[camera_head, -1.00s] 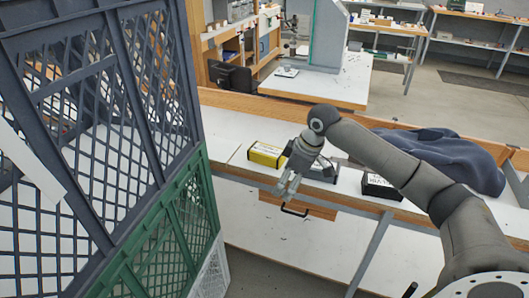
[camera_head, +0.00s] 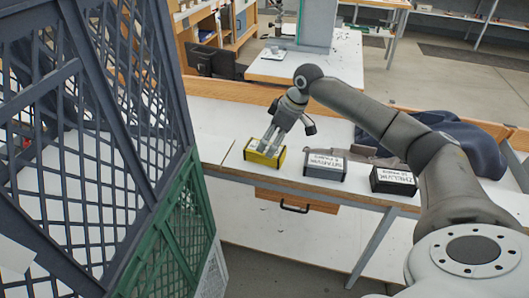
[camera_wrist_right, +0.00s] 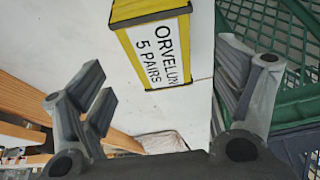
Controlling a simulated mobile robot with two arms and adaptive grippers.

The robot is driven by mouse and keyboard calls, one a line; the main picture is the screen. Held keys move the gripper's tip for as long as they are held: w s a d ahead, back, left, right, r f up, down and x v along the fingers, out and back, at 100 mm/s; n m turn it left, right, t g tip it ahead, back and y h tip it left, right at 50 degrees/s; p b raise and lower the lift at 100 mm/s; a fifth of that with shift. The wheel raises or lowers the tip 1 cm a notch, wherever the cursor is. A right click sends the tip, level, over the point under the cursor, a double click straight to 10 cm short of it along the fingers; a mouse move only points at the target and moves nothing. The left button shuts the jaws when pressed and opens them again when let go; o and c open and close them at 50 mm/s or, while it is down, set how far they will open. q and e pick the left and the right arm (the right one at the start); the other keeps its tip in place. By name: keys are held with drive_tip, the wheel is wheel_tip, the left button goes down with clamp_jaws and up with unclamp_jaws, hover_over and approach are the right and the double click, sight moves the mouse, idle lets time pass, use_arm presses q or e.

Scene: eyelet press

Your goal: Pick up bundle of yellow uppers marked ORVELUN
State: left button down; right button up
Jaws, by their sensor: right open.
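The yellow bundle (camera_head: 264,153) lies on the white bench top near its front edge, at the left of a row of bundles. In the right wrist view the yellow bundle (camera_wrist_right: 155,45) shows a white label reading ORVELUN, 5 PAIRS. My right gripper (camera_head: 268,147) is over the yellow bundle in the head view, fingers pointing down at it. In the right wrist view the open fingers (camera_wrist_right: 165,95) stand to either side of the bundle's line, with the bundle beyond them. I cannot tell whether they touch it. My left gripper is not in view.
A grey bundle (camera_head: 325,165) and a black bundle (camera_head: 393,181), both labelled, lie to the right on the bench. Dark blue cloth (camera_head: 455,140) is heaped behind them. Tall dark and green plastic crates (camera_head: 165,235) stand close at the left. Bare bench top (camera_head: 209,130) shows left of the yellow bundle.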

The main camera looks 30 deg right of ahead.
sight(266, 148)
drive_tip(key=x, duration=0.4)
drive_tip(key=shift+w+a+r, duration=0.1)
drive_tip(key=shift+a+r, duration=0.05)
drive_tip(key=shift+w+f, duration=0.2)
drive_tip(key=shift+f, duration=0.3)
drive_tip(key=c, duration=1.1)
drive_tip(key=shift+a, duration=0.1)
drive_tip(key=shift+c, duration=1.2)
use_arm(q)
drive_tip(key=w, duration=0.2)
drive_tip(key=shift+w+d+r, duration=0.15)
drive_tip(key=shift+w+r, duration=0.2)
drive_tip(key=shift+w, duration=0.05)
